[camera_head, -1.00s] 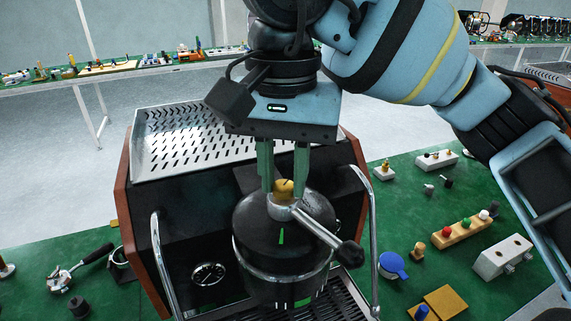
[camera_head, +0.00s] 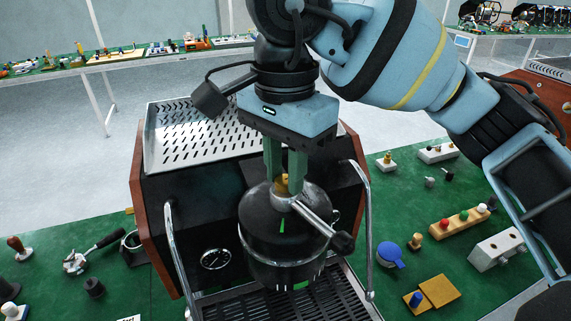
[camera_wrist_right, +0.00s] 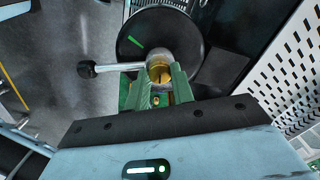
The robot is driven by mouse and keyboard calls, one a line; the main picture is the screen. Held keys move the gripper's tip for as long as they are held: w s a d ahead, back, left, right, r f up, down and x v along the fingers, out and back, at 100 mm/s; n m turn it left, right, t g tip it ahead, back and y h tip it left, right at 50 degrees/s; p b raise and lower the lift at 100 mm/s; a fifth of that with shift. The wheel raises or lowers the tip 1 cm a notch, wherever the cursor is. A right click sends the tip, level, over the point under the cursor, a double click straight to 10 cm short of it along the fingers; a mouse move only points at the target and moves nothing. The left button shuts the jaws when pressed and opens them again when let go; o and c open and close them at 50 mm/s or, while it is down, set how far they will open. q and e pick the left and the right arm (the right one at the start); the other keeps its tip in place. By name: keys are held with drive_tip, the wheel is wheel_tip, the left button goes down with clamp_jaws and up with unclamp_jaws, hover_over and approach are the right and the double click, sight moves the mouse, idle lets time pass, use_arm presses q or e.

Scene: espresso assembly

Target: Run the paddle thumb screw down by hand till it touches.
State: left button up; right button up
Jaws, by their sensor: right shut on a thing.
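The brass paddle thumb screw (camera_head: 283,184) stands upright in the hub of the paddle lever (camera_head: 315,216), on top of the espresso machine's round black group head (camera_head: 262,222). My right gripper (camera_head: 285,178) points down from above, its green fingers shut on the thumb screw and partly hiding it. The right wrist view shows the brass screw (camera_wrist_right: 160,70) between the two fingertips (camera_wrist_right: 160,82), inside the silver hub ring. In that view the lever with its black knob (camera_wrist_right: 87,69) reaches left. The gap under the screw is hidden. My left gripper is not in view.
The espresso machine has a perforated steel tray (camera_head: 200,135) on top, a steel side tube (camera_head: 366,240) and a drip grate (camera_head: 330,295). A portafilter (camera_head: 78,262) lies left on the green mat. A blue-topped tamper (camera_head: 389,254) and wooden blocks lie right.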

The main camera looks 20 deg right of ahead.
sight(285, 180)
drive_tip(key=o, duration=1)
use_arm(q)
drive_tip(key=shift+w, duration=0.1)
use_arm(e)
drive_tip(key=shift+r, duration=0.1)
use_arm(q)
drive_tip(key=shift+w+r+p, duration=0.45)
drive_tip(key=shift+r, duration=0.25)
use_arm(e)
wheel_tip(285, 180, up, 8)
drive_tip(key=shift+f, duration=0.15)
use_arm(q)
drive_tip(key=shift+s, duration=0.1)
